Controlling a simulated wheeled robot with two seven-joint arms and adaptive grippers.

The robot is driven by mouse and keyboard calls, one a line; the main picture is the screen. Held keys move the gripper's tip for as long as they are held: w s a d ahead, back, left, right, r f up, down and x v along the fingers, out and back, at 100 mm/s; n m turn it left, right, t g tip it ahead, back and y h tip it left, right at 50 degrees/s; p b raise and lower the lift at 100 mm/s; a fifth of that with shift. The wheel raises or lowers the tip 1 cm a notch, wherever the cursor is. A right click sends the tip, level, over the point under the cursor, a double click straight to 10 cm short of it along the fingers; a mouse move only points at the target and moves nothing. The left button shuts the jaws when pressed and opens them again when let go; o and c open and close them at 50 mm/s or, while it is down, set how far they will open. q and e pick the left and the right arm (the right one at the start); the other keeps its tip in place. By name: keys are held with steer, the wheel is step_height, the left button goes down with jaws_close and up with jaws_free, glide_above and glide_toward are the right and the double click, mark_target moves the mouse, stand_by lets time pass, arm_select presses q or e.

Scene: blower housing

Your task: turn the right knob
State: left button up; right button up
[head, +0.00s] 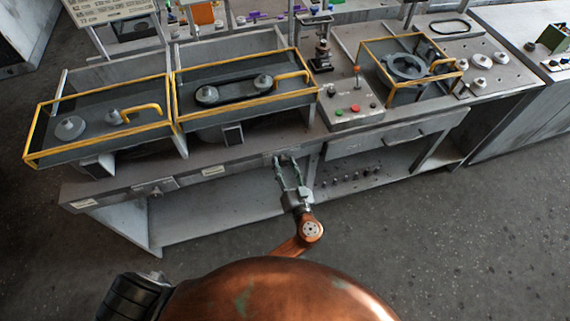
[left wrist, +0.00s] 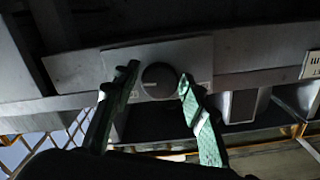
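A dark round knob (left wrist: 160,80) sits on a light metal plate (left wrist: 190,57) on the bench's front edge. My left gripper (left wrist: 158,82) is open, with one green finger on each side of the knob. The right-hand finger is very close to the knob; I cannot tell whether it touches. In the head view my left gripper (head: 284,165) reaches up to the front edge of the bench and mostly hides the knob there. Another control plate (head: 155,186) is farther left on the same edge. My right gripper is not in view.
The workbench (head: 240,160) carries yellow-framed trays (head: 100,120) and a control box (head: 349,110) with red and green buttons. A lower shelf (head: 215,215) lies under the edge. The floor (head: 440,250) at the right front is clear.

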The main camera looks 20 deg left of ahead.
arm_select(q)
steer(key=shift+o, duration=0.8)
steer(key=v, duration=1.2)
